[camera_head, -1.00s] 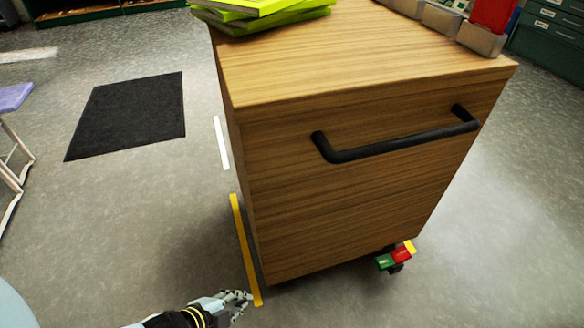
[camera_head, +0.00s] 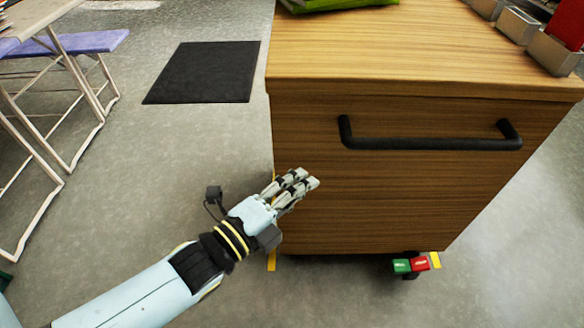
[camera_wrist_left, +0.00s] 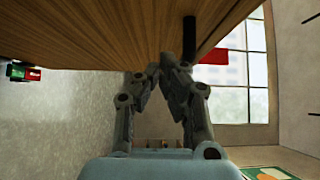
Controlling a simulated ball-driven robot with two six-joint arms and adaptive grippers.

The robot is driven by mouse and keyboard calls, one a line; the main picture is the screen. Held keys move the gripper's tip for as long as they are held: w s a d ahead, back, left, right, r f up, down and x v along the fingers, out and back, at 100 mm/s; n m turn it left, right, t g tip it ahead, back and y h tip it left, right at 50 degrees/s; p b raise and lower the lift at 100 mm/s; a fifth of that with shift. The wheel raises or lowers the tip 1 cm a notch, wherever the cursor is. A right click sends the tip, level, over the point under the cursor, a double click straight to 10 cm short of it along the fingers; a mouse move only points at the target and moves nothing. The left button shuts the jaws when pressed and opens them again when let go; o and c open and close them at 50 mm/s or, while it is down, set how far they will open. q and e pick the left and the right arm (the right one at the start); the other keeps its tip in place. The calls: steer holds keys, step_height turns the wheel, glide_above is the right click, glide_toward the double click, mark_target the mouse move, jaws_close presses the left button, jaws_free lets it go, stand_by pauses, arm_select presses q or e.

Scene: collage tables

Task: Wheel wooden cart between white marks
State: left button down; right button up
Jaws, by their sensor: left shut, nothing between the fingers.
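The wooden cart (camera_head: 400,200) stands at the right in the head view, with a black bar handle (camera_head: 430,142) across its near face. Its wood panel (camera_wrist_left: 110,30) fills the top of the left wrist view. My left gripper (camera_head: 303,182) is shut and empty, in front of the left part of the cart's face, below and left of the handle. I cannot tell whether it touches the wood. The handle (camera_wrist_left: 189,40) also shows just beyond the fingertips (camera_wrist_left: 157,68) in the wrist view. No white floor mark beside the cart shows now. My right gripper is not in view.
A red and green caster pedal (camera_head: 411,265) sticks out under the cart. A black mat (camera_head: 205,72) lies on the floor. A folding chair with a purple seat (camera_head: 85,43) stands at the left.

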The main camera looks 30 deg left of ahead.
arm_select(q)
glide_toward(338, 139)
steer(key=w+d, duration=0.2)
steer(key=d, duration=0.1)
steer(key=w+a, duration=0.2)
steer(key=w, duration=0.1)
